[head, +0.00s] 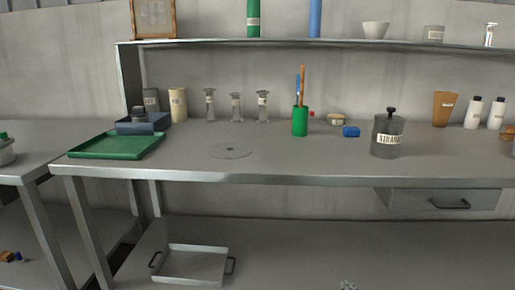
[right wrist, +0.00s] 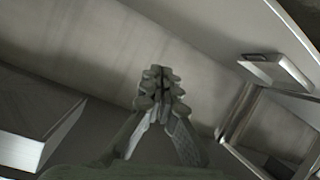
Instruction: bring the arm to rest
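My right gripper (head: 348,286) just shows its tips at the bottom edge of the head view, in front of the lower shelf and below the worktop. In the right wrist view its two fingers (right wrist: 161,92) come together at the tips, with nothing seen between them. The gripper is apart from every object in view. My left gripper is in neither view.
The steel worktop (head: 295,165) holds a green tray (head: 118,146), a flat grey disc (head: 231,150), a green cup (head: 300,121) and a dark labelled tank (head: 387,137). A drawer (head: 440,201) hangs under it at right. A metal tray (head: 195,264) lies below.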

